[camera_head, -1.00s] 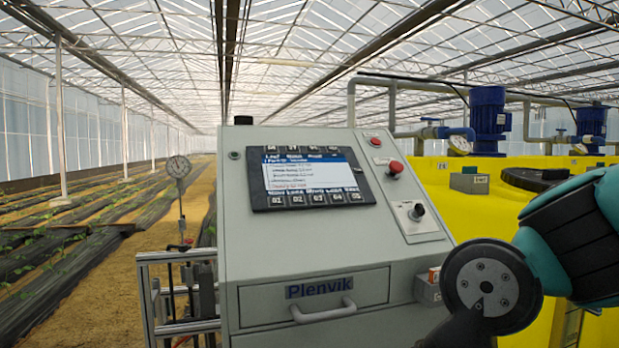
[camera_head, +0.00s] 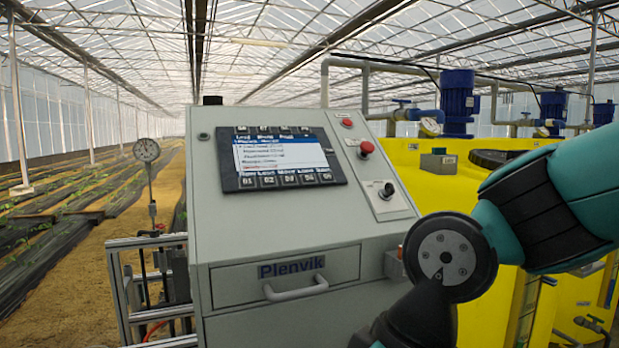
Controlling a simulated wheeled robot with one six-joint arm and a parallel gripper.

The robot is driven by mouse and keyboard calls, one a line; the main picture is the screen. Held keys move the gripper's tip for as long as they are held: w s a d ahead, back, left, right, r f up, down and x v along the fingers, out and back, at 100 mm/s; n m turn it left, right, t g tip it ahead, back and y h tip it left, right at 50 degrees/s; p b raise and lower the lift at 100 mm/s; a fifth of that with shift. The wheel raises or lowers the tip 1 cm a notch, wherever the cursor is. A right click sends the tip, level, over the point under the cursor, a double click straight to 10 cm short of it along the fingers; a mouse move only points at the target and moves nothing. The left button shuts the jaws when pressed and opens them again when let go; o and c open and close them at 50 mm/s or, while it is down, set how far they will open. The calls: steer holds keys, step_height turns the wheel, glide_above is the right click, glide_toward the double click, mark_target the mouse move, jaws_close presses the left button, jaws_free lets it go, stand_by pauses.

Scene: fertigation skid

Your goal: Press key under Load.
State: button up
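The control panel's screen (camera_head: 282,155) shows a white list with a dark blue row of small labels along its bottom edge. A row of dark keys sits under these labels, numbered 01 to 05 from left to right. The second label from the left looks like Load, but the lettering is blurred. The key 02 (camera_head: 267,182) sits directly under that label. More small keys run along the screen's top edge. Nothing touches or covers the keys. My gripper is out of view; only my teal and black arm links show at the lower right.
The grey cabinet (camera_head: 230,228) carries a red mushroom button (camera_head: 366,148), a selector knob (camera_head: 387,190) and a drawer with a handle (camera_head: 296,288). A dial gauge (camera_head: 146,150) stands left. Yellow tanks (camera_head: 430,180) and blue pumps (camera_head: 457,98) lie behind on the right.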

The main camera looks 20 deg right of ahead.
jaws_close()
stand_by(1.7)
